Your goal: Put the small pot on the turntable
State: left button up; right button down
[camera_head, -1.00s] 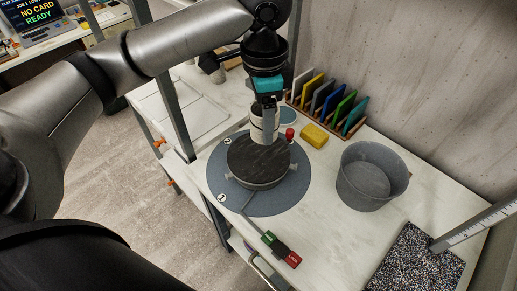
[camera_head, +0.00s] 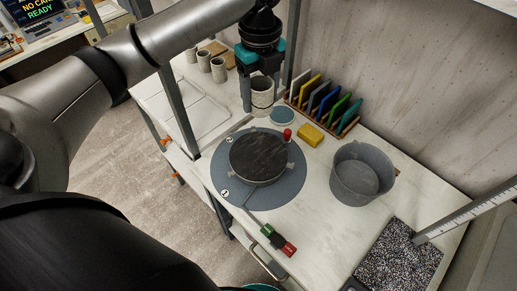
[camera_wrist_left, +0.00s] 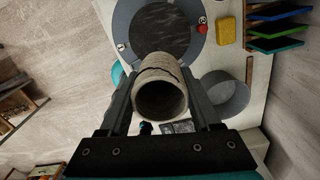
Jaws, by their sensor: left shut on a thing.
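The small pot (camera_head: 262,93) is a pale, speckled clay cylinder, held upright beyond the turntable in the head view. My left gripper (camera_head: 262,106) is shut on it, with one finger on each side. In the left wrist view the pot (camera_wrist_left: 160,72) shows its open dark mouth between the fingers and a dark jagged line along its wall. The turntable (camera_head: 258,157) has a dark round top with small clamps at its edge, on a grey-blue disc; nothing stands on it. It also shows in the wrist view (camera_wrist_left: 165,28). My right gripper is not in view.
A red knob (camera_head: 287,134), a yellow sponge-like block (camera_head: 310,135) and a rack of coloured slabs (camera_head: 325,100) stand beside the turntable. A grey bucket (camera_head: 362,173) is at right. Several similar pots (camera_head: 218,70) stand at the back left. A green-and-red handle (camera_head: 278,240) lies in front.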

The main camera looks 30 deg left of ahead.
pick_arm(q)
jog(key=m, duration=0.1)
jog(key=r+m+p, duration=0.1)
jog(key=shift+w+a+m, duration=0.3)
jog(key=shift+f+m, duration=0.2)
jog(key=shift+m, duration=0.1)
jog(key=b, duration=0.1)
send_over(258, 154)
notch_tip(258, 154, down, 15)
jog(key=shift+d+f, duration=0.1)
jog(key=shift+f, duration=2.25)
jog(key=shift+b, duration=0.3)
jog(key=shift+f, duration=0.15)
jog(key=o, duration=1.4)
